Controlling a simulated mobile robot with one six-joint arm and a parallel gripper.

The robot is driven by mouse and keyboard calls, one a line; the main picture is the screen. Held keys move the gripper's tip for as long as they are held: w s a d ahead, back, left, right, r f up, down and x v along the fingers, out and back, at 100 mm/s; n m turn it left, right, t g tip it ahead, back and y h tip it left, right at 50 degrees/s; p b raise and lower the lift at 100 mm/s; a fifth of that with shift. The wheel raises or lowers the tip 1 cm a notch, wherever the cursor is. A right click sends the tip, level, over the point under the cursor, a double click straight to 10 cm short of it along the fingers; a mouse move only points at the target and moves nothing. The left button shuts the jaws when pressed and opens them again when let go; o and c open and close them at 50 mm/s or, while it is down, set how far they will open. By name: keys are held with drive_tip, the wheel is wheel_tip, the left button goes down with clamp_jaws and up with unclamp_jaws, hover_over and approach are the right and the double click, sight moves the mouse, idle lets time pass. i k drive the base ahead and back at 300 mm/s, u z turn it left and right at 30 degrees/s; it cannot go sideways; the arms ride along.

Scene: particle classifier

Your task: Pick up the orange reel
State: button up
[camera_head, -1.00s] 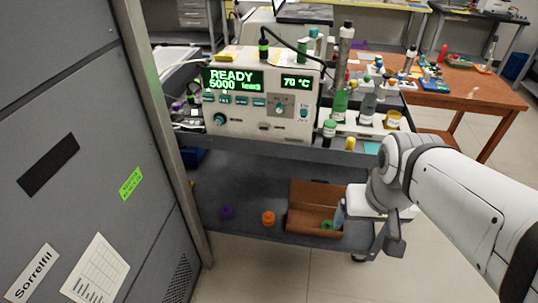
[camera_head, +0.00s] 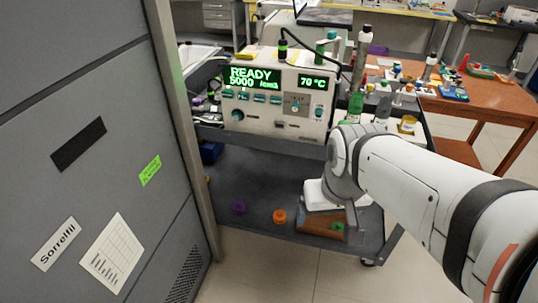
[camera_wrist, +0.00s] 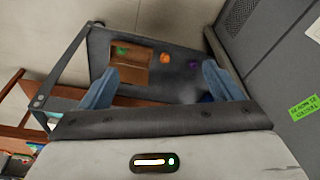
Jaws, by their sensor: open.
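The orange reel (camera_head: 279,216) lies on the dark lower shelf (camera_head: 262,182) of the cart, near its front edge. It also shows in the wrist view (camera_wrist: 165,58), between the box and the purple reel. My gripper (camera_wrist: 160,88) is open, with its two blue fingers wide apart and nothing between them. The reel is beyond the fingertips, apart from them.
A brown box (camera_wrist: 127,66) with a green piece (camera_wrist: 121,51) in it lies beside the orange reel. A purple reel (camera_head: 239,208) is on the other side. The machine (camera_head: 277,95) stands on the cart's upper level. A grey cabinet (camera_head: 75,90) stands at the left.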

sight(280, 216)
drive_tip(key=u, duration=2.45)
drive_tip(key=k, duration=2.2)
drive_tip(key=z, duration=0.8)
drive_tip(key=i, duration=1)
drive_tip(key=z, duration=0.1)
